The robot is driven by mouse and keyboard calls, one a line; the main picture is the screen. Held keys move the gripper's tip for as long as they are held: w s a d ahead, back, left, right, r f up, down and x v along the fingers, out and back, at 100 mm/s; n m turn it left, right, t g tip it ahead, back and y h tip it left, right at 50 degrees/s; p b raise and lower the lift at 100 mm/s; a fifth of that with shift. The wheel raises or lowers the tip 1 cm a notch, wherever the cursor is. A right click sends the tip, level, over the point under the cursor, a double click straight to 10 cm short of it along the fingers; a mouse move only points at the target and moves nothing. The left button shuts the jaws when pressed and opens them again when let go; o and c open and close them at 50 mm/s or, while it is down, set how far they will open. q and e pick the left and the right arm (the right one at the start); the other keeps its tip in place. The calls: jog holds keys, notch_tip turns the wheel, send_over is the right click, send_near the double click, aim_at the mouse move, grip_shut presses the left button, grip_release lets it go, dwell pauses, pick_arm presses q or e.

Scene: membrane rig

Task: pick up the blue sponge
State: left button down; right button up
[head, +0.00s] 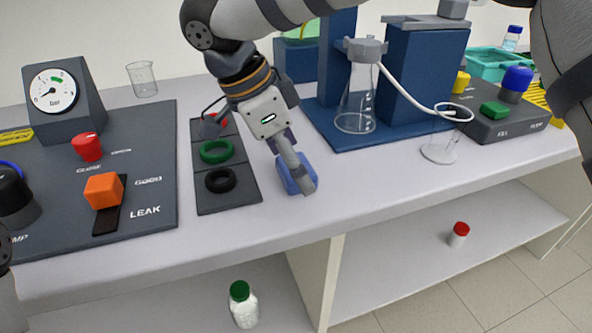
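The blue sponge (290,184) is near the front edge of the bench, right of the ring tray. My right gripper (300,177) reaches down to it from above. One grey finger lies across the sponge's near face, with blue showing on both sides of the finger. The other finger is hidden behind the sponge, so I cannot tell whether the gripper is closed on it. I also cannot tell whether the sponge touches the bench. My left gripper is out of view.
A dark tray (224,190) with coloured rings is just left. The flask (357,105) on the blue stand (425,75) is behind right, with a tube to a small glass vessel (440,150). The LEAK panel (150,193) is at left. Bench space right of the sponge is clear.

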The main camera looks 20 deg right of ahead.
jog(key=c, duration=0.8)
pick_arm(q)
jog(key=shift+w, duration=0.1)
pick_arm(e)
jog(key=shift+w+r, duration=0.1)
jog(key=shift+r, duration=0.3)
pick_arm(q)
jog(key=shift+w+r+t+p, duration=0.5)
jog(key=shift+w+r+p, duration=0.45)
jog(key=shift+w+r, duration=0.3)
pick_arm(e)
jog(key=s+a+r, duration=0.2)
jog(key=s+r, duration=0.1)
jog(key=r, duration=0.1)
jog(key=s+a+r, duration=0.3)
jog(key=s+r, duration=0.1)
jog(key=s+a+r, duration=0.3)
jog(key=s+r, duration=0.1)
jog(key=shift+s+a, duration=0.2)
